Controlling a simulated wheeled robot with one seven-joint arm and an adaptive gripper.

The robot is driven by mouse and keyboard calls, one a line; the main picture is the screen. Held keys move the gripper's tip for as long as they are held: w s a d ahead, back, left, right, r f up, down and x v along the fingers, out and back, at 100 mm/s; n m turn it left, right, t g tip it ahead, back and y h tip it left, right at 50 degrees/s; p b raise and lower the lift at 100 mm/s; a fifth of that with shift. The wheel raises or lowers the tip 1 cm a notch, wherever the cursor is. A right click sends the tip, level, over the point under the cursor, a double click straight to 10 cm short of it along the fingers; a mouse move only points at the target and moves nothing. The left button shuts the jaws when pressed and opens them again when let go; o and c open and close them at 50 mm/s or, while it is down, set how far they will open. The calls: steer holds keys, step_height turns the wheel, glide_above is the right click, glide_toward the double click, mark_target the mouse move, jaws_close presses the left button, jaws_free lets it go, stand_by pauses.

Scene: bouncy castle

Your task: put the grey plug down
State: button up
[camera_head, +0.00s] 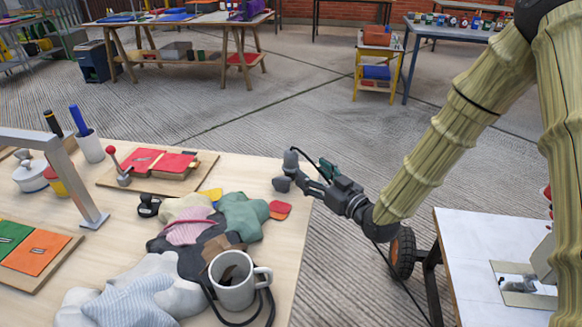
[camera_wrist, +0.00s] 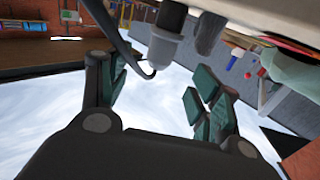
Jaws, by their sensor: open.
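The grey plug (camera_head: 291,161) is at the right edge of the wooden table (camera_head: 250,172), just past the tips of my gripper (camera_head: 311,178). In the wrist view the plug (camera_wrist: 168,40) is a dark grey cylinder with a paler collar, with a black cable curving from it. It lies beyond the gap between my green-padded fingers (camera_wrist: 158,76). My fingers are spread apart and not closed on it. I cannot tell whether the plug rests on the table or touches a finger.
A grey mug (camera_head: 234,283), a heap of cloth pieces (camera_head: 185,225) and a board with red panels (camera_head: 170,163) occupy the table. A metal frame (camera_head: 88,205) stands at left. A white-topped table (camera_head: 475,262) is at right, with floor between the tables.

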mark_target(296, 160)
steer(key=x, duration=1)
steer(key=shift+s+a, duration=0.1)
steer(key=shift+c, duration=0.3)
steer(key=c, duration=1.2)
steer(key=shift+c, duration=0.2)
steer(key=shift+r, duration=0.15)
